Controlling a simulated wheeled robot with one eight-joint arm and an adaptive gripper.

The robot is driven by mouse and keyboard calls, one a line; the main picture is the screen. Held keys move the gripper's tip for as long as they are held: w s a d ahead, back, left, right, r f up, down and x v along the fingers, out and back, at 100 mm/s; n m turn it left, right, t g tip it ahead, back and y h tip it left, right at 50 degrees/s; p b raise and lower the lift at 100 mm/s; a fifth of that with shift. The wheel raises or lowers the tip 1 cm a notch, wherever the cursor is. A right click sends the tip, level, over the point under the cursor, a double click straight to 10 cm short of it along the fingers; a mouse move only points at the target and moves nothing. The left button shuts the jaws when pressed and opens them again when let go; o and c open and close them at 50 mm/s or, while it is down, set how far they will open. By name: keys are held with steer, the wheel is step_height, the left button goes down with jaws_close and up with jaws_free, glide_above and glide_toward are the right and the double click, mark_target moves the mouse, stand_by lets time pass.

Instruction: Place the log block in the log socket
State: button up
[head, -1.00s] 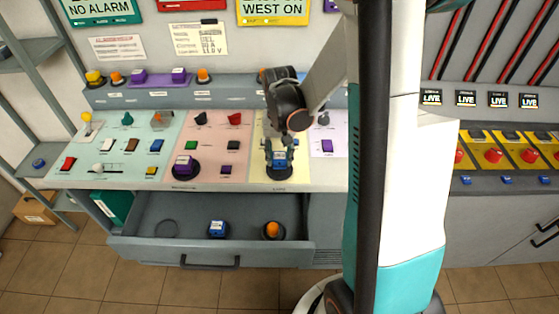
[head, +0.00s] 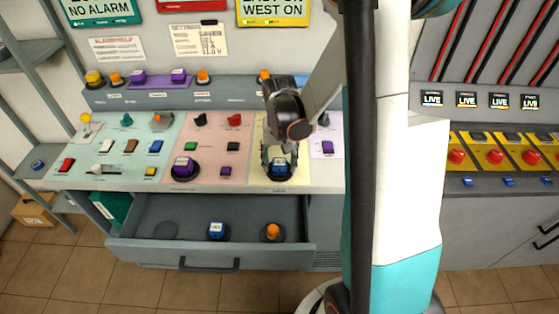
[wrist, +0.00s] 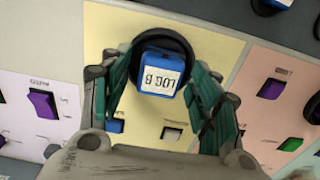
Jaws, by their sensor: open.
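The log block (wrist: 165,72), blue with a white label reading "LOG B", sits inside a round black socket (wrist: 188,47) on the yellow panel. In the head view the block (head: 279,167) shows low in the socket (head: 280,178). My gripper (wrist: 164,85) is open. Its two teal fingers stand on either side of the block, with a visible gap on each side in the wrist view. In the head view my gripper (head: 279,155) is just above the console at the block. The block's underside is hidden.
A purple block (head: 184,166) stands in a black socket on the pink panel to the left. The open drawer (head: 205,253) below holds another blue block (head: 217,230), an orange-topped piece (head: 272,231) and an empty ring. Switches surround the yellow panel.

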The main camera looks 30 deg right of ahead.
mark_target(280, 162)
step_height(280, 162, up, 12)
steer(key=p, duration=0.3)
steer(key=shift+r, duration=0.15)
stand_by(1.3)
